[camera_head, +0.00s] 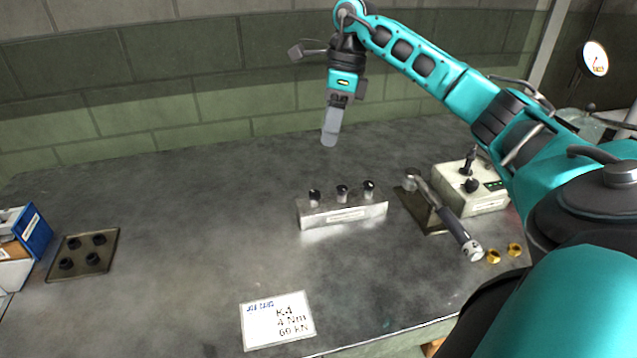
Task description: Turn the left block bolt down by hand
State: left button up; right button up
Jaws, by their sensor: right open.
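The metal block (345,212) stands near the middle of the table with three black-headed bolts in a row on top. The left bolt (314,197) sits upright in the block, its head raised above the top face. The middle bolt (342,192) and the right bolt (369,188) stand beside it. My right gripper (331,132) hangs above the table behind the block, pointing down, apart from the bolts. It is open, with nothing seen between its fingers. My left gripper is out of view.
A torque wrench (447,218) leans by a dark plate and a control box (472,187) right of the block. Two brass pieces (503,252) lie nearby. A label card (277,320) lies in front. A plate with black pieces (83,255) is left. The table's left middle is clear.

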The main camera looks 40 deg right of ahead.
jog(key=d+n, duration=0.1)
jog(key=n, duration=0.3)
jog(key=n+y, duration=0.1)
jog(key=n, duration=0.3)
send_near(315, 193)
jog(key=x, duration=0.7)
jog(key=shift+f, duration=0.25)
jog(key=shift+y, duration=0.3)
grip_shut()
